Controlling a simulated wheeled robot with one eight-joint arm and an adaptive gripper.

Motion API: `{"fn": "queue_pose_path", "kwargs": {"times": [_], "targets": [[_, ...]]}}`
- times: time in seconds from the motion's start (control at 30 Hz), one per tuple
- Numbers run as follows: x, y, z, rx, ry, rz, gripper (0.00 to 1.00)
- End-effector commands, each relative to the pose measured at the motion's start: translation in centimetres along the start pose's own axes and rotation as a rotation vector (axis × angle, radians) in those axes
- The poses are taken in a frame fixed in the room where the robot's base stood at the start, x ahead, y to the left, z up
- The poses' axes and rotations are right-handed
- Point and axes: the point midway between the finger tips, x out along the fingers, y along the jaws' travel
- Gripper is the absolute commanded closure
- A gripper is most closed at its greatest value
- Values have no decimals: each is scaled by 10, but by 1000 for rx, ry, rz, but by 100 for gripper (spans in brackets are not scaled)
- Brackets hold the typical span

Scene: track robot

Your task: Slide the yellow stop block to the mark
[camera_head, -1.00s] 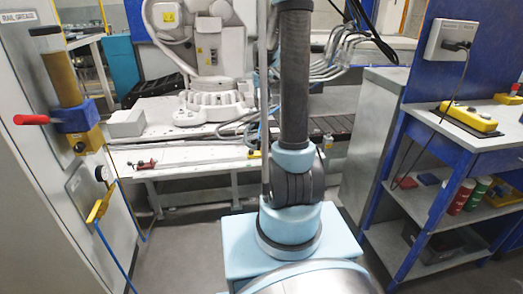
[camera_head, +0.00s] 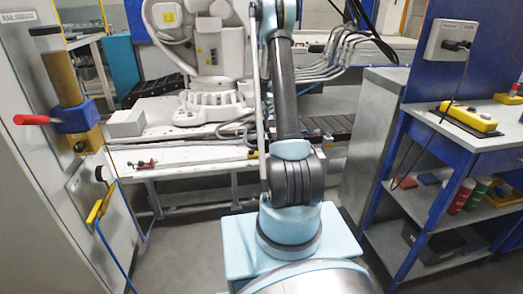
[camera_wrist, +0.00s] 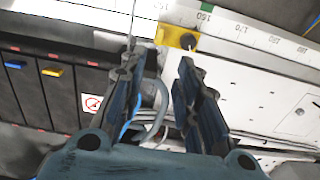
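The yellow stop block (camera_wrist: 178,36) sits on a pale rail with a printed scale (camera_wrist: 245,35) in the wrist view. It has a dark round part on its front. A green mark (camera_wrist: 207,6) shows on the scale just up and right of the block. My gripper (camera_wrist: 159,62) is open and empty, its two dark fingers apart. The block lies beyond the fingertips, nearer the right finger, and not between them. In the head view a small yellow piece (camera_head: 253,154) on the bench edge may be the block. My gripper is out of the head view.
A white bench (camera_head: 190,155) with a red clamp (camera_head: 146,163) stands ahead, a white robot arm (camera_head: 205,50) behind it. A grey cabinet is at left, a blue workbench (camera_head: 480,140) at right. Dark drawers (camera_wrist: 40,65) show below the rail.

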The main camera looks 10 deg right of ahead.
Motion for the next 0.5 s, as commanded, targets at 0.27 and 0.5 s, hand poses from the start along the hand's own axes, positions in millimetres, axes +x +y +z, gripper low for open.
{"fn": "queue_pose_path", "kwargs": {"times": [0.27, 0.5], "targets": [[29, 0, -1, 0, 0, 0, 70], [72, 0, -1, 0, 0, 0, 70]]}}
